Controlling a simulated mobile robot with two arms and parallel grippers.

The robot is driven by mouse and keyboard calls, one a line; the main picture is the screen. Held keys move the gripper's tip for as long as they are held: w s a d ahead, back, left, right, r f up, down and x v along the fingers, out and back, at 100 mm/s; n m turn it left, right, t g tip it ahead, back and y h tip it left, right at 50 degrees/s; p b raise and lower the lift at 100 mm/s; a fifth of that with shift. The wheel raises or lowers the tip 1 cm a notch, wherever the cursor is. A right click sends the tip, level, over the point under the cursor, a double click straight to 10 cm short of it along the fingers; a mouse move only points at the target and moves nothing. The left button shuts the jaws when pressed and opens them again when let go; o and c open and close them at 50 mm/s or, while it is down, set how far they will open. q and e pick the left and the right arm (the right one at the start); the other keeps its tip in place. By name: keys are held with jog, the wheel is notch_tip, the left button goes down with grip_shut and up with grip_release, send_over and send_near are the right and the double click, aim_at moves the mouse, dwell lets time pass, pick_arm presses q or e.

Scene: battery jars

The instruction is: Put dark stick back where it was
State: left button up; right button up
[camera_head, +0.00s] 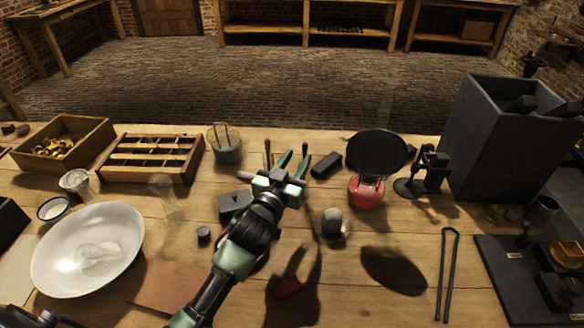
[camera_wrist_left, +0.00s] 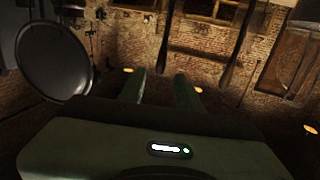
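My left gripper (camera_head: 294,163) is above the middle of the table with its fingers apart; they also show apart in the left wrist view (camera_wrist_left: 158,90). Two thin upright sticks show near it: a left stick (camera_head: 267,152) beyond the fingers and a right stick (camera_head: 304,150) by the right fingertip. In the upside-down wrist view they are dark, one (camera_wrist_left: 166,40) in line with the gap between the fingers, one (camera_wrist_left: 237,45) off to the side. No contact with either is visible. I cannot tell which is the task's dark stick.
A black round pan (camera_head: 376,153) above a red base (camera_head: 367,193) and a dark block (camera_head: 326,165) are right of the gripper. A glass jar (camera_head: 225,145) and a dark lidded box (camera_head: 234,204) are left. A tall dark bin (camera_head: 490,150) stands far right.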

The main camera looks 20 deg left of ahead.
pick_arm(q)
jog(key=s, duration=0.2)
jog(key=shift+s, duration=0.4)
jog(key=shift+r, duration=0.1)
